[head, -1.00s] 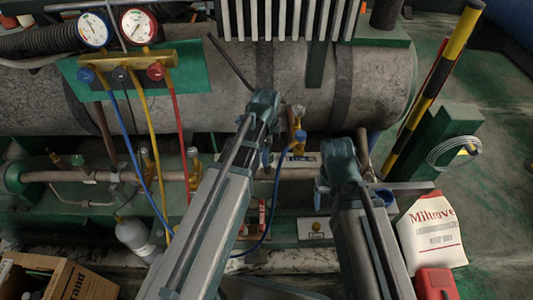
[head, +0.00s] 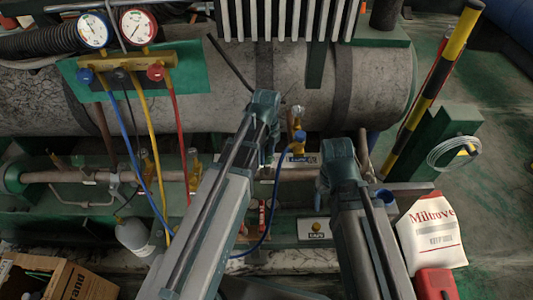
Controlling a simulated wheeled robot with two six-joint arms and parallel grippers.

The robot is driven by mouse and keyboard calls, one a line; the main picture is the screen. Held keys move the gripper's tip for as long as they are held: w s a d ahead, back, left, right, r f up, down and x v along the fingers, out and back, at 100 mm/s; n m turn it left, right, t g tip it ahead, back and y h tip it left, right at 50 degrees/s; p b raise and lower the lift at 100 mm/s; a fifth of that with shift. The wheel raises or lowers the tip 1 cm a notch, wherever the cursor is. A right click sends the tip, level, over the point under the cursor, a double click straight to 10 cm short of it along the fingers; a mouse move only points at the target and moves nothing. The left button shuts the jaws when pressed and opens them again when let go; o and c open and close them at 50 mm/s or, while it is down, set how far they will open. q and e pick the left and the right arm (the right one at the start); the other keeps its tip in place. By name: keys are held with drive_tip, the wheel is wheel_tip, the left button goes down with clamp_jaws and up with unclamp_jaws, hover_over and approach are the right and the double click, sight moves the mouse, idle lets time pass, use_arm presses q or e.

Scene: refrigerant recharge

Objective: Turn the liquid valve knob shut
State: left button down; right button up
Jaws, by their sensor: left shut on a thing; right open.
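My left gripper (head: 268,150) is at the middle of the bench, in front of the tank and just left of a brass valve (head: 297,115) with a blue cap (head: 300,136). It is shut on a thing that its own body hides. A thin dark rod (head: 228,60) runs up and left from beside it; I cannot tell whether the jaws hold the rod. My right gripper (head: 322,180) is open, lower and to the right of the valve, apart from it. The liquid valve knob cannot be told for certain; the manifold has a blue knob (head: 86,76) and a red knob (head: 156,72).
Two gauges (head: 138,25) top the manifold. Blue, yellow and red hoses (head: 174,120) hang from it. A grey tank (head: 380,90) lies behind. A white bottle (head: 132,235), cardboard box (head: 60,278), white bag (head: 432,232) and red case (head: 436,284) stand in front.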

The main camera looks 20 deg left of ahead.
sight(266, 156)
idle(0.3)
use_arm(q)
drive_tip(key=shift+c, duration=1.3)
unclamp_jaws()
wheel_tip(266, 156, up, 14)
drive_tip(key=p, duration=1.4)
drive_tip(key=shift+f, duration=0.15)
